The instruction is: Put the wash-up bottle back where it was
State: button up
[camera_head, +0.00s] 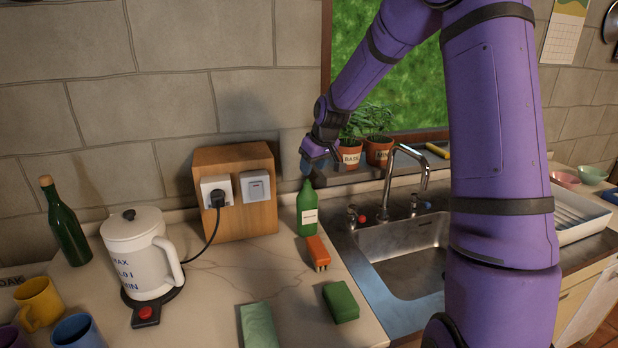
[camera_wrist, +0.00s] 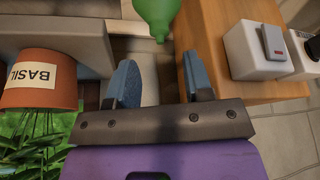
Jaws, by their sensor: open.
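The wash-up bottle, green with a pale label (camera_head: 307,212), stands upright on the worktop between the wooden socket box and the sink. In the wrist view its green shoulder and nozzle (camera_wrist: 156,14) show at the top edge; the rest is cut off. My gripper (camera_head: 312,170) is just above and behind the bottle in the head view. In the wrist view my gripper (camera_wrist: 160,62) has its two blue fingers apart, with nothing between them. The nozzle lies just beyond the fingertips, roughly centred on the gap.
The wooden socket box (camera_head: 236,219) stands close left of the bottle, and the basil pot (camera_head: 351,158) is on the sill. The tap (camera_head: 408,170) and sink (camera_head: 400,245) are right.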

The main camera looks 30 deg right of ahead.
jog(key=s+a+r+h, duration=0.1)
jog(key=s+a+r, duration=0.3)
jog(key=s+r, duration=0.5)
jog(key=s+a+r, duration=0.5)
jog(key=s+r, duration=0.2)
jog(key=s, duration=0.4)
jog(key=s+a+m, duration=0.1)
jog(key=s+m, duration=0.1)
jog(key=s, duration=1.6)
jog(key=shift+s+a+t, duration=0.3)
jog(key=shift+s+a, duration=0.05)
